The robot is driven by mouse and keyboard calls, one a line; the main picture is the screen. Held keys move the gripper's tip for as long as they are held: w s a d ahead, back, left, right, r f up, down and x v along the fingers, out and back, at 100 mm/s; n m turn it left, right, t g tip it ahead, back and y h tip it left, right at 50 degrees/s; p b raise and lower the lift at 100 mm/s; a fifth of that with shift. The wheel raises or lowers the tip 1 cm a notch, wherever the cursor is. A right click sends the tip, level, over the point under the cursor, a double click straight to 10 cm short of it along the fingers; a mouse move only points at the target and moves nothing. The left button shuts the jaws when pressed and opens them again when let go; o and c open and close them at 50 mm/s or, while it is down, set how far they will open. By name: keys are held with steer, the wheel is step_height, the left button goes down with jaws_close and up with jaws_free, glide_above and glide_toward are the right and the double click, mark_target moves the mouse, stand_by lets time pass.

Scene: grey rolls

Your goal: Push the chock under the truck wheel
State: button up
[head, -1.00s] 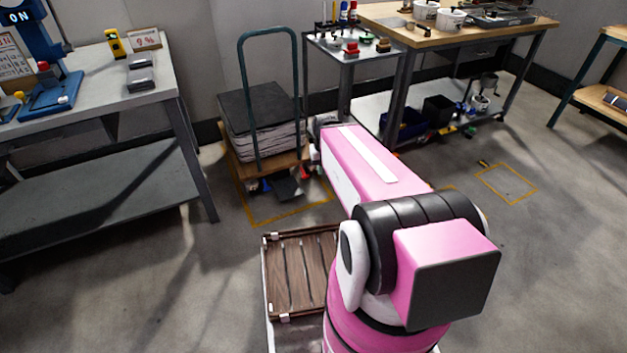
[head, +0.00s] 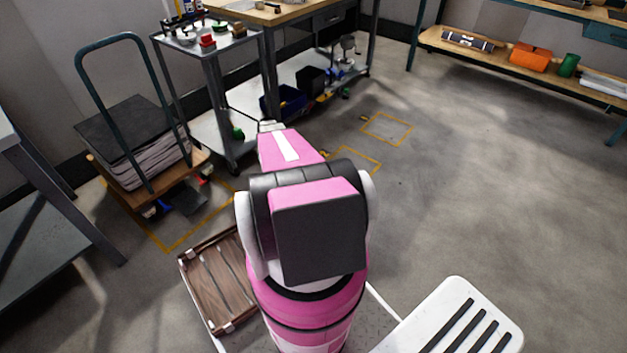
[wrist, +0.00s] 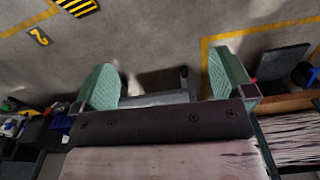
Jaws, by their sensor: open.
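The platform truck stands at the left in the head view, with a teal handle (head: 80,85) and a grey stack (head: 130,150) on its wooden deck (head: 188,165). It also shows at the right of the wrist view as a stack (wrist: 290,140). I cannot make out its wheel clearly. A yellow-and-black striped piece (wrist: 78,7) is at the top left of the wrist view, cut by the frame edge; it may be the chock. My gripper (wrist: 165,78) is open, its green pads apart with nothing held between them. In the head view my arm mostly hides it.
Yellow tape (head: 205,228) outlines the floor around the truck. A dark flat panel (head: 187,199) lies by the deck. A steel cart (head: 205,50) and a workbench (head: 290,12) stand behind my arm. Open floor (head: 480,180) lies to the right.

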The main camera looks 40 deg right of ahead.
steer(key=shift+n, duration=0.7)
steer(key=d+f, duration=0.6)
steer(key=d, duration=0.2)
steer(key=d+f, duration=0.7)
steer(key=d, duration=0.1)
steer(key=s+d+f, duration=0.1)
steer(key=d+f, duration=0.6)
steer(key=d, duration=0.1)
steer(key=shift+d, duration=0.15)
steer(key=shift+s+d+f, duration=0.1)
steer(key=shift+d+f, duration=0.05)
steer(key=shift+f, duration=0.5)
steer(key=f, duration=0.9)
steer(key=shift+w+f, duration=0.2)
steer(key=shift+f, duration=0.15)
steer(key=shift+r, duration=0.1)
steer(key=c, duration=1)
